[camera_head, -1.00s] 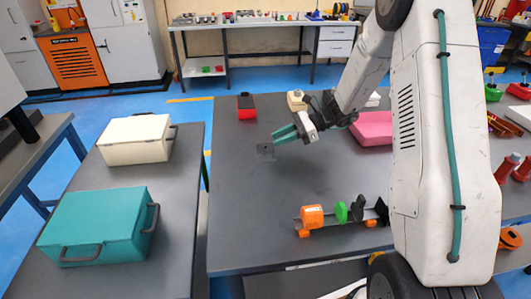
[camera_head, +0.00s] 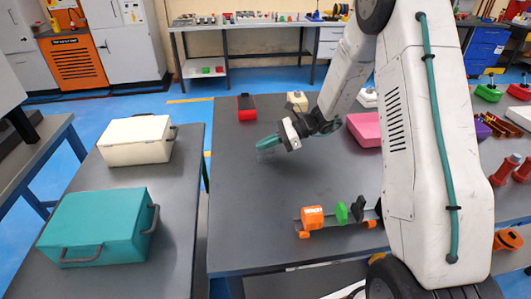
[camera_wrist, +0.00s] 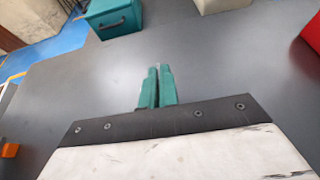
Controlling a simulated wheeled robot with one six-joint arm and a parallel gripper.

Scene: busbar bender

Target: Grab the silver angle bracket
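The silver angle bracket (camera_head: 265,156) is small and stands on the grey table, left of centre in the head view. My gripper (camera_head: 267,143) is right at it, its teal fingers covering the bracket's upper part. In the wrist view my gripper's teal fingers (camera_wrist: 157,84) are close together, with a thin light edge of the bracket (camera_wrist: 158,65) showing between their tips. The gripper looks shut on the bracket. Most of the bracket is hidden by the fingers in the wrist view. No clear gap shows between the bracket and the table.
A red box (camera_head: 246,107), a cream block (camera_head: 297,101) and a pink bin (camera_head: 365,129) stand behind the gripper. A rail with orange, green and black pieces (camera_head: 338,216) lies in front. A teal case (camera_head: 98,225) and a white case (camera_head: 136,139) sit on the left table.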

